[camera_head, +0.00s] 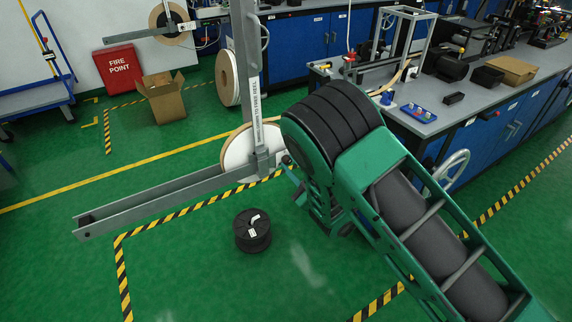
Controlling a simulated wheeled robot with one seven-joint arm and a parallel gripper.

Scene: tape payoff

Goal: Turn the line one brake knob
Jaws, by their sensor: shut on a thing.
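A white reel with a tan rim (238,149) hangs on a grey upright post (247,75) with a long grey beam (160,200) running left. A small dark knob (286,160) shows at the right of the reel's hub, partly hidden by my arm. My gripper (291,173) is at this knob, below the black ribbed part of my arm. Only a small part of the gripper shows. It is shut on the knob, but the contact itself is mostly hidden.
A black spool (252,231) stands on the green floor in front of the beam. Blue benches with grey tops (440,112) stand behind and right. A cardboard box (165,102) and a red fire point box (115,68) are at the back left. The floor at lower left is clear.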

